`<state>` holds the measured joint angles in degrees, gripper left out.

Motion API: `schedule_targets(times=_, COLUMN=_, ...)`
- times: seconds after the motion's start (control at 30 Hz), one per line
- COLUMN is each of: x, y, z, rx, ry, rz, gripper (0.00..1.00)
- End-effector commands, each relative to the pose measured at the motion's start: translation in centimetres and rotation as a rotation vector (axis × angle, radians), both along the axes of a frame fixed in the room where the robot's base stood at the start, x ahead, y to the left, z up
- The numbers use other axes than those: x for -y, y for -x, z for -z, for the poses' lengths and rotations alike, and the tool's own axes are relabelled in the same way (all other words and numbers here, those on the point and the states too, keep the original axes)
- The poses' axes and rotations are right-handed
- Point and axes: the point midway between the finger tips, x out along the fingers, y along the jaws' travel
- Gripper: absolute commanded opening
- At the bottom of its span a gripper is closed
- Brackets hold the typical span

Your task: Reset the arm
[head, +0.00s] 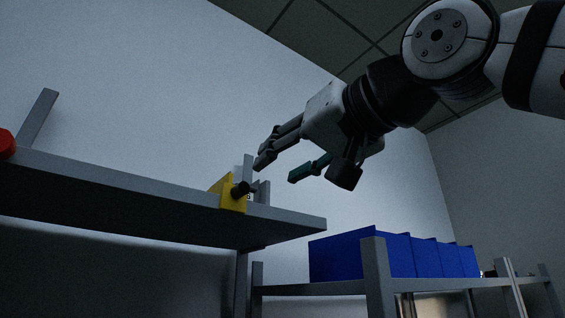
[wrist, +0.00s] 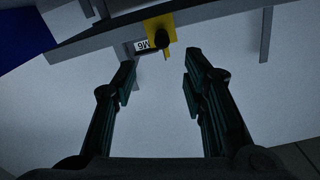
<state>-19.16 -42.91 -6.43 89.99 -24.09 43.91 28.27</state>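My gripper (head: 279,166) is open and empty in the head view, held in the air above and to the right of the bench's right end. Its two fingers stand apart in the wrist view (wrist: 160,72), with nothing between them. A yellow block with a black knob (head: 228,194) sits at the bench edge, just left of and below my fingertips. The yellow block also shows in the wrist view (wrist: 154,25), beyond the fingertips and apart from them, beside a small white label reading "M6" (wrist: 143,45).
The grey bench (head: 140,188) spans the left of the head view. A red round part (head: 7,144) and a slanted grey post (head: 38,117) are at its far left. Several blue bins (head: 335,258) stand on a rack at lower right. The air around my gripper looks clear.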

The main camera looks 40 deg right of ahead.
Motion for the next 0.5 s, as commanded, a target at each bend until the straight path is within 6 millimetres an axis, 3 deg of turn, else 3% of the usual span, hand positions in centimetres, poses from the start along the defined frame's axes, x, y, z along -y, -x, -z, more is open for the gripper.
schedule_targets(times=0.37, x=0.0, y=-0.1, z=0.0, rx=-0.001, ry=0.0, rz=0.0, gripper=0.39)
schedule_targets(times=0.5, x=-0.7, y=-0.9, z=2.0, rx=-0.067, ry=0.027, rz=-0.001, gripper=0.39)
